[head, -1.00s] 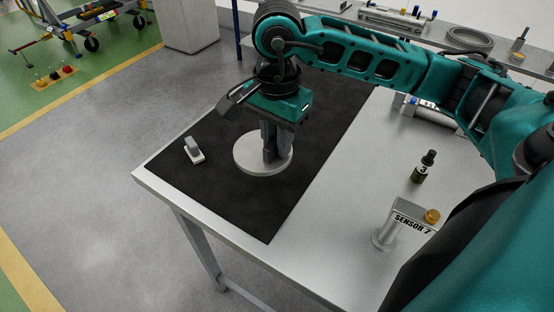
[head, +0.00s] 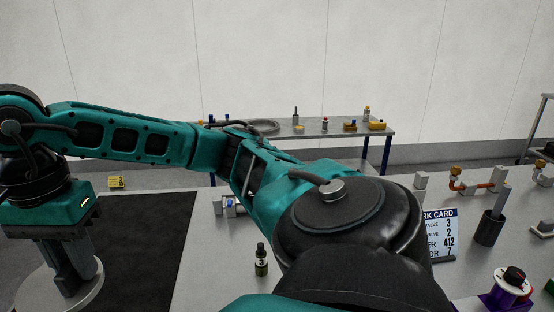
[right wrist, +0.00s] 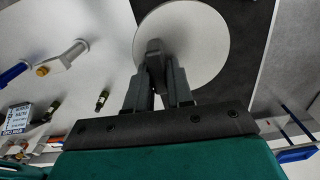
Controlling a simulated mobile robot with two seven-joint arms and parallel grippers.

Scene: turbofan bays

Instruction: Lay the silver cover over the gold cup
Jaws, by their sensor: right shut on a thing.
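The silver cover (head: 30,290), a flat round disc, is at the lower left of the head view. It also shows in the right wrist view (right wrist: 200,40). My right gripper (head: 72,285) is shut on the cover's upright grip, with the fingers pointing down; it also shows in the right wrist view (right wrist: 154,58). The cover is over or on the black mat (head: 140,245); I cannot tell whether it touches. I cannot pick out the gold cup with certainty. My left gripper is out of view.
A small dark bottle marked 3 (head: 261,262) stands right of the mat. Further right are a work card (head: 441,235), a dark cup with a grey rod (head: 488,230), a copper pipe piece (head: 478,187) and a purple-based part with a black knob (head: 505,298). A back bench (head: 345,137) holds several small parts.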

